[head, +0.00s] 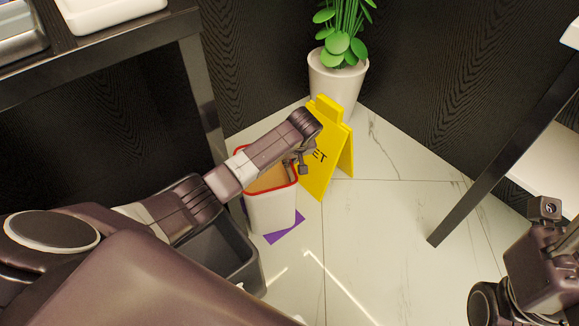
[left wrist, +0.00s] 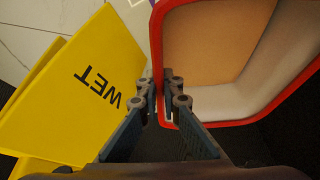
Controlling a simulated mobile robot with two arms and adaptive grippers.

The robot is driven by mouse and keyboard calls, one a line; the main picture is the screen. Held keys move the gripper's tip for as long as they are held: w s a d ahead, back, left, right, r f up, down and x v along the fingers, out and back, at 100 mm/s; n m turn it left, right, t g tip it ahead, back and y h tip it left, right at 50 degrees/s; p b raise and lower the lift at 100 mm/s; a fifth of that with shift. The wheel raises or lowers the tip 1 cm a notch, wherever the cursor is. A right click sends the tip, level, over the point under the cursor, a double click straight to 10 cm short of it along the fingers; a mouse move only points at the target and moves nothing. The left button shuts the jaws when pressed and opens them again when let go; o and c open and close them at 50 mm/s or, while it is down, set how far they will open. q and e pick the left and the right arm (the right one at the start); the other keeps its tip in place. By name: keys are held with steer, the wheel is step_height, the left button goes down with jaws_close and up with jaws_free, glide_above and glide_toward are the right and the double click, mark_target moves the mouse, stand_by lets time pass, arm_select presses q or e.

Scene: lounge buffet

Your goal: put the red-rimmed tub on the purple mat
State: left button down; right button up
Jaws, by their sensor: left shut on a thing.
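The red-rimmed tub (head: 270,212) is white outside and tan inside, and it stands upright near the centre of the head view. My left gripper (head: 299,164) is shut on its rim on the right side. In the left wrist view the fingers (left wrist: 161,92) pinch the red rim of the tub (left wrist: 235,120). The purple mat (head: 287,230) shows on the floor beside and below the tub's base, mostly covered by it. I cannot tell whether the tub touches the mat. My right gripper is at the lower right, its fingers unclear.
A yellow wet-floor sign (head: 328,150) stands close to the tub and left gripper. A potted plant (head: 337,80) is in the corner behind. A dark grey bin (head: 247,262) is left of the tub. Marble floor (head: 375,235) is clear to the right.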

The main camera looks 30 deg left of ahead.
arm_select(q)
steer(key=shift+f, duration=0.35)
steer(key=shift+f, duration=0.1)
steer(key=c, duration=2.1)
jaws_free()
